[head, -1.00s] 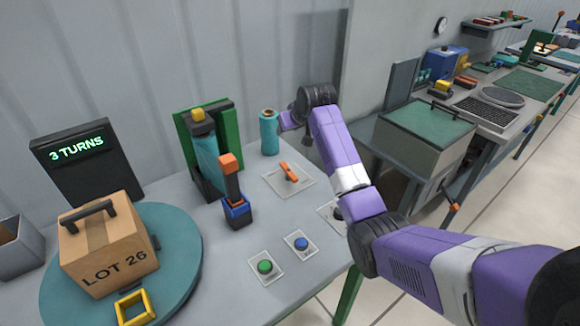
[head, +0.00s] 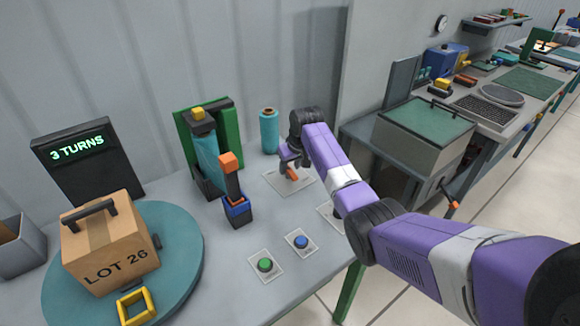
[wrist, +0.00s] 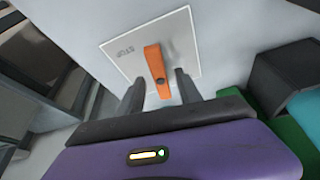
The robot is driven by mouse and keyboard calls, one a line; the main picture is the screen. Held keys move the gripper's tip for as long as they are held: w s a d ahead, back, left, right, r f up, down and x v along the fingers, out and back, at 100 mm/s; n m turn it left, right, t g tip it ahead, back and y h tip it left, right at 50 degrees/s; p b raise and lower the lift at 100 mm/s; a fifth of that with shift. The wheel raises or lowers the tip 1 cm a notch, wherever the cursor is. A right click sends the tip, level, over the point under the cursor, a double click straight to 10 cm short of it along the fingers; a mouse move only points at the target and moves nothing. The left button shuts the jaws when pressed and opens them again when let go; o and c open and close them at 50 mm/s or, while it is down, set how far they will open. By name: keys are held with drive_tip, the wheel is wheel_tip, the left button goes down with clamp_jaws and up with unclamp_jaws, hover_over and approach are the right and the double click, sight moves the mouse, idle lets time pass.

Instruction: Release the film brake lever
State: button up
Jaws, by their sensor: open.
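A flat orange lever (wrist: 156,72) sits on a pale square plate (wrist: 181,30) with small printed letters that I cannot read surely. My gripper (wrist: 159,84) is open, with one finger on each side of the lever's near end; contact is not clear. In the head view, my gripper (head: 289,160) is over this plate (head: 275,181) and partly hides the orange lever (head: 292,174). No readable label shows which is the film brake lever.
A spare teal roll (head: 269,132) stands just behind the plate. Green (head: 265,265) and blue (head: 301,242) buttons are in front. A LOT 26 box (head: 108,245) rests on a round turntable (head: 185,270) at left, before a "3 TURNS" display (head: 80,155).

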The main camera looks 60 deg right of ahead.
drive_tip(key=shift+w+f, duration=0.1)
drive_tip(key=shift+f, duration=0.15)
clamp_jaws()
drive_tip(key=shift+d+n+t+y, duration=0.1)
drive_tip(key=shift+n+t+y, duration=0.2)
drive_tip(key=shift+n, duration=0.7)
